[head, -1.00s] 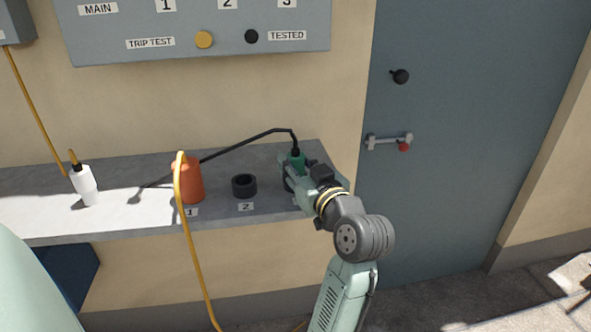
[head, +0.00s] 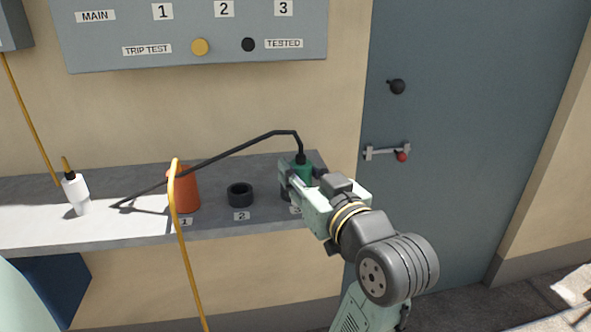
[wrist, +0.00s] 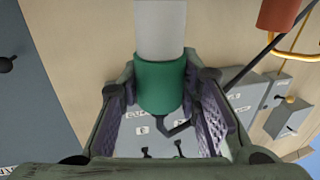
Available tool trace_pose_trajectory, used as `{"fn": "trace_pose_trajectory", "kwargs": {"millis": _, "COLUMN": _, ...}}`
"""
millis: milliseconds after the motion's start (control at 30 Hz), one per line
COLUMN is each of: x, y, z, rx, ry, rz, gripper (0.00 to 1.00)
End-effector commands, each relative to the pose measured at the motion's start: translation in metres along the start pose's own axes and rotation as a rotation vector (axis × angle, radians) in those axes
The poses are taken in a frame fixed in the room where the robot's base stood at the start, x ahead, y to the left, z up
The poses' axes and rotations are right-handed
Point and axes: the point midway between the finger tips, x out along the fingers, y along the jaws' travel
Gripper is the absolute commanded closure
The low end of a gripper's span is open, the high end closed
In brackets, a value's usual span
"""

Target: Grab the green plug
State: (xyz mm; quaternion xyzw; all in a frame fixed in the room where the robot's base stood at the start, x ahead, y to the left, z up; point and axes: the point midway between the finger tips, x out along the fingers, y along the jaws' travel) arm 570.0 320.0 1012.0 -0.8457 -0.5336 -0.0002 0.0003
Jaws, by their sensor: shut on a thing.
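The green plug (head: 301,172) is at the right end of the grey shelf, at position 3, with a black cable rising from its top. In the wrist view the green plug (wrist: 160,88) sits between both finger pads, with a pale cylindrical part beside the green. My gripper (head: 296,186) is shut on it; the wrist view also shows my gripper (wrist: 168,105) with a pad on each side. The dark ring at position 3 is mostly hidden behind my gripper, so I cannot tell whether the plug is clear of it.
An orange plug (head: 184,190) with a yellow cable stands at 1. An empty black ring (head: 240,195) is at 2. A white bottle-like plug (head: 76,194) stands at the left of the shelf (head: 120,228). A panel (head: 200,35) hangs above; a blue door (head: 460,130) is right.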

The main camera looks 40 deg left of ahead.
Motion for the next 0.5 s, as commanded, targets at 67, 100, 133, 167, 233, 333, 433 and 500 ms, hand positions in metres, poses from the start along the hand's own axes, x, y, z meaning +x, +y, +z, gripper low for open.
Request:
{"fn": "trace_pose_trajectory", "kwargs": {"millis": 67, "x": -0.008, "y": -0.002, "z": 0.009, "rx": -0.005, "ry": 0.010, "rz": -0.001, "gripper": 0.99}}
{"fn": "trace_pose_trajectory", "kwargs": {"millis": 100, "x": -0.013, "y": -0.004, "z": 0.009, "rx": -0.006, "ry": 0.010, "rz": -0.001, "gripper": 0.99}}
{"fn": "trace_pose_trajectory", "kwargs": {"millis": 133, "x": -0.017, "y": -0.005, "z": 0.009, "rx": -0.006, "ry": 0.010, "rz": 0.001, "gripper": 0.99}}
{"fn": "trace_pose_trajectory", "kwargs": {"millis": 167, "x": -0.021, "y": -0.005, "z": 0.008, "rx": -0.007, "ry": 0.010, "rz": 0.003, "gripper": 0.99}}
{"fn": "trace_pose_trajectory", "kwargs": {"millis": 233, "x": -0.030, "y": -0.009, "z": 0.005, "rx": -0.006, "ry": 0.009, "rz": 0.001, "gripper": 0.99}}
{"fn": "trace_pose_trajectory", "kwargs": {"millis": 333, "x": -0.042, "y": -0.012, "z": 0.004, "rx": -0.006, "ry": 0.007, "rz": 0.002, "gripper": 0.99}}
{"fn": "trace_pose_trajectory", "kwargs": {"millis": 433, "x": -0.054, "y": -0.014, "z": 0.000, "rx": -0.005, "ry": 0.008, "rz": 0.005, "gripper": 0.99}}
{"fn": "trace_pose_trajectory", "kwargs": {"millis": 500, "x": -0.060, "y": -0.016, "z": -0.002, "rx": -0.004, "ry": 0.007, "rz": 0.003, "gripper": 0.99}}
